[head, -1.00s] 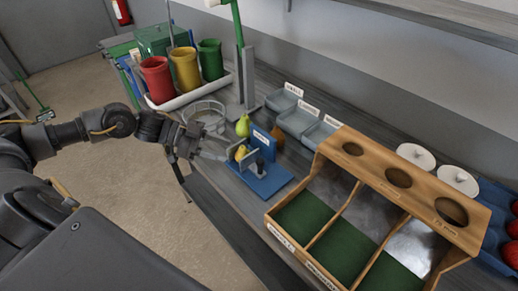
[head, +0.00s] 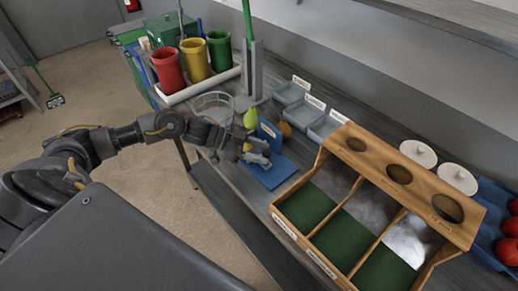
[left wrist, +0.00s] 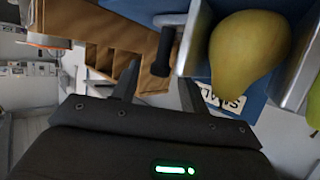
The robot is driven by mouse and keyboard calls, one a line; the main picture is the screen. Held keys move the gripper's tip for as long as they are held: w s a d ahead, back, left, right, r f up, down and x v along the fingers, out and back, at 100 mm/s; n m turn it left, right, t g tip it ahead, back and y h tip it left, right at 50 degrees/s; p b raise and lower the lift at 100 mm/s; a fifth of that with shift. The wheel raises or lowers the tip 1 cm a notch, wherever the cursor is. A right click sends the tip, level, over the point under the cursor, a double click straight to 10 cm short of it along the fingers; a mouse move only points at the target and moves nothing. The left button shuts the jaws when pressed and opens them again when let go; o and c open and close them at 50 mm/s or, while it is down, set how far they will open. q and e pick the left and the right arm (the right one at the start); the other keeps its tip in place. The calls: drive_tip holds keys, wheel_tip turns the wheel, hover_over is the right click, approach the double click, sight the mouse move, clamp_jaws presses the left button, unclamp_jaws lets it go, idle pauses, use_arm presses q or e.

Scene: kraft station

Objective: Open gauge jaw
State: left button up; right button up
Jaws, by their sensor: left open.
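The gauge has a blue base (head: 277,176) and an upright blue panel (head: 268,133) on the bench. In the left wrist view, a yellow-green pear (left wrist: 247,58) sits between its grey jaw plates (left wrist: 196,38). A black post-like handle (left wrist: 163,52) stands beside the nearer plate. My left gripper (head: 262,158) is at the gauge and hides much of it in the head view. Its fingers (left wrist: 157,90) are open, with the handle ahead between the fingertips; I cannot tell whether they touch it. My right gripper is not in view.
A green pear (head: 250,118) and an orange-brown fruit (head: 284,129) stand behind the gauge. A round wire basket (head: 214,106) is at its left. The wooden sorting box (head: 322,165) is close on the right. Grey trays (head: 293,91) line the back.

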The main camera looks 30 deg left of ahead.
use_arm(q)
clamp_jaws()
drive_tip(key=d+p, duration=0.1)
drive_tip(key=s+d+p, duration=0.1)
drive_tip(key=d, duration=0.1)
drive_tip(key=shift+s+d+r, duration=0.1)
drive_tip(key=shift+s+d, duration=0.1)
drive_tip(key=shift+d, duration=0.5)
unclamp_jaws()
drive_tip(key=shift+a, duration=0.1)
drive_tip(key=shift+s, duration=0.1)
